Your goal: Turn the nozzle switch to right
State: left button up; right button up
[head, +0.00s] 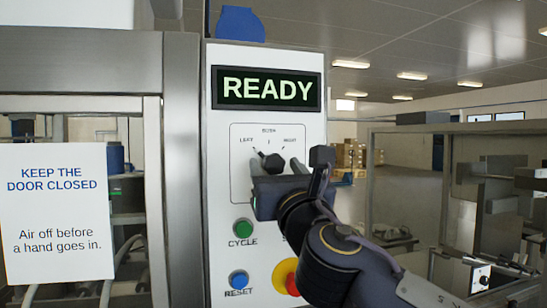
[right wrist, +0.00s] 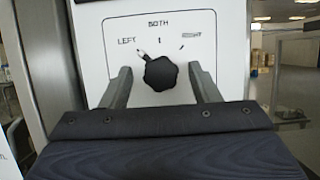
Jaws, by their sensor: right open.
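The nozzle switch (head: 273,163) is a black knob on the white control panel, inside a thin outlined box with the labels LEFT, BOTH and RIGHT. In the right wrist view the knob (right wrist: 161,73) has its pointer at the upper left, toward LEFT. My right gripper (head: 274,160) is open in front of the panel. In the right wrist view its two fingers stand apart, one on each side of the knob, with a gap on both sides. Part of the box is hidden behind my gripper and arm in the head view. My left gripper is not in view.
A READY display (head: 267,89) sits above the switch. Below are a green CYCLE button (head: 243,228), a blue RESET button (head: 239,280) and a red button on yellow (head: 287,277), partly behind my arm. A door sign (head: 55,212) hangs left.

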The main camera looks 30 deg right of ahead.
jog(key=shift+x, duration=1.35)
jog(key=c, duration=1)
